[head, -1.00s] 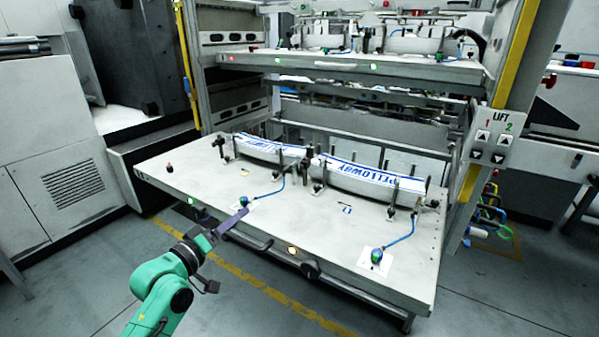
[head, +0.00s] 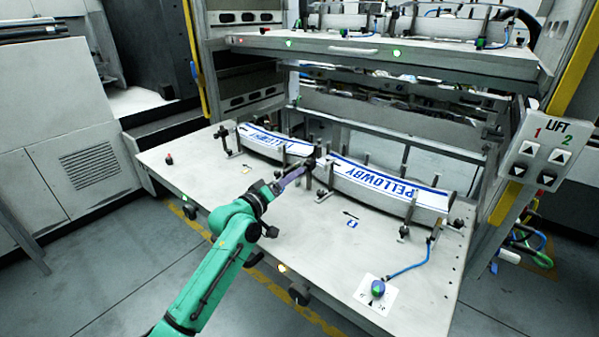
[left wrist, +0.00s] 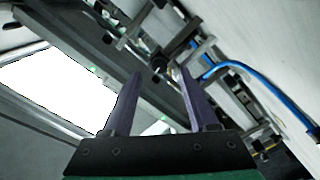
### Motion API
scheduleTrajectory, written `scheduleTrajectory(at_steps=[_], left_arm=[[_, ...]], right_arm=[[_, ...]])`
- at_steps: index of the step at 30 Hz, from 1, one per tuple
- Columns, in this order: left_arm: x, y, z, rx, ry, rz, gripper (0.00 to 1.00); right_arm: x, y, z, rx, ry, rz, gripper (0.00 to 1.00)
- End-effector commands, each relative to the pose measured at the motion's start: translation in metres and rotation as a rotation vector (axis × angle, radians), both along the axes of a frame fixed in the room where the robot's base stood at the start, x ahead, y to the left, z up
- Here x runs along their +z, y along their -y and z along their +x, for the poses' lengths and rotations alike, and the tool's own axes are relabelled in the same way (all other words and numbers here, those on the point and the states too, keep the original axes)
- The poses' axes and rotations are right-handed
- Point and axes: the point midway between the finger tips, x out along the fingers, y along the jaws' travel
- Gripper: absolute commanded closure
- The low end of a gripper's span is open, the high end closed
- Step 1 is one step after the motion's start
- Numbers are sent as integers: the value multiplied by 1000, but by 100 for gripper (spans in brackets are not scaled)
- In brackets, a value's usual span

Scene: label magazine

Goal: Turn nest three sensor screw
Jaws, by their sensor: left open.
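My left gripper (head: 295,177) is open, its purple fingers pointing at the dark clamp posts (head: 320,162) between the two curved label stacks on the lower table. In the left wrist view the open fingers (left wrist: 161,74) have nothing between them; dark metal fittings lie beyond the tips and a blue cable (left wrist: 260,80) runs to their right. I cannot tell whether they touch anything. A sensor with a blue-green head (head: 378,287) stands on a white card at the table's front right. I cannot make out which screw belongs to nest three. My right gripper is not in view.
The label stacks (head: 390,187) and (head: 275,146) lie between upright posts. An upper shelf (head: 370,54) hangs over the table's rear. A lift panel (head: 538,150) is at right. The lower table (head: 325,260) is mostly bare in front.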

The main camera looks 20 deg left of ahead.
Motion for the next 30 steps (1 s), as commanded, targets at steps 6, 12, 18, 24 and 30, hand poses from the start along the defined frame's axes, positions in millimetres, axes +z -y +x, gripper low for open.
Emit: scheduleTrajectory(at_steps=[6,12,18,24,30], left_arm=[[0,13,33,0,0,0,41],[0,15,37,0,0,1,41],[0,15,37,0,0,1,87],[0,15,36,0,0,0,100],[1,15,36,0,-10,-25,100]], right_arm=[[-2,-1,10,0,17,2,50],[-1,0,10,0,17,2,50],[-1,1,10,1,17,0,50],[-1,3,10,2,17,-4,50],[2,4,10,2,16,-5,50]])
